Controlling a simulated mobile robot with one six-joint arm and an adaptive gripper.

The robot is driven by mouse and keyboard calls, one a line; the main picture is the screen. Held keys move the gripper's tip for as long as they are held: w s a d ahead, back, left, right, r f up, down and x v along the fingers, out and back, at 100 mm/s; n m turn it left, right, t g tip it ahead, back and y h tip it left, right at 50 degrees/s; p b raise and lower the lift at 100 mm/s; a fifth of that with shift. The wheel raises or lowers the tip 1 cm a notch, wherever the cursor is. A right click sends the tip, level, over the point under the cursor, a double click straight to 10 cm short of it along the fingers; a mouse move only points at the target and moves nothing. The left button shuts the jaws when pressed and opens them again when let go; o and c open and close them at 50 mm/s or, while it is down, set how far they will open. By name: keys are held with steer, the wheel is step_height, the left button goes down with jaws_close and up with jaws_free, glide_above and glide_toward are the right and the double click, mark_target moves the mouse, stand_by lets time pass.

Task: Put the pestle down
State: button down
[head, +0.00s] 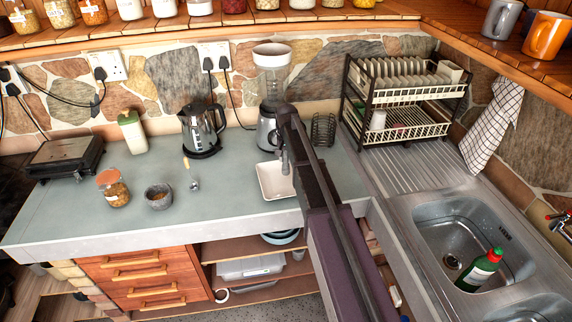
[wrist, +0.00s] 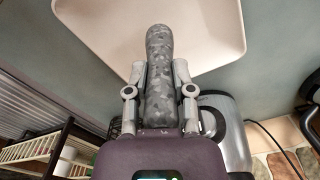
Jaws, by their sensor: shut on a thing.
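In the wrist view, my gripper (wrist: 160,72) is shut on the pestle, its fingers on either side. The pestle (wrist: 160,45) is a speckled grey stone rod with a rounded end, pointing away from my palm. The white square tray (wrist: 215,25) lies behind the pestle in that view; I cannot tell the gap between them. In the head view, the tray (head: 273,184) sits on the counter (head: 110,215). My gripper (head: 284,160) is small beside the tray's right edge there, partly hidden by my arm. The grey stone mortar (head: 158,196) stands to the left.
A spice jar (head: 115,192) and a small spoon-like item (head: 194,184) are near the mortar. The kettle (head: 202,130), blender (head: 269,100) and wire rack (head: 323,130) stand behind. The sink (head: 460,235) is at right. Counter between spoon and tray is clear.

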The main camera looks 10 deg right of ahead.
mark_target(286, 164)
steer(key=shift+w+d+f+b, duration=0.1)
steer(key=shift+w+f+b, duration=0.2)
steer(key=shift+w, duration=0.1)
steer(key=shift+f+b, duration=1.5)
steer(key=shift+f, duration=0.15)
steer(key=shift+c, duration=2.4)
jaws_free()
step_height(286, 164, up, 12)
steer(key=p, duration=1.2)
steer(key=shift+s+d, duration=0.1)
steer(key=shift+r, duration=0.2)
steer(key=shift+s, duration=0.15)
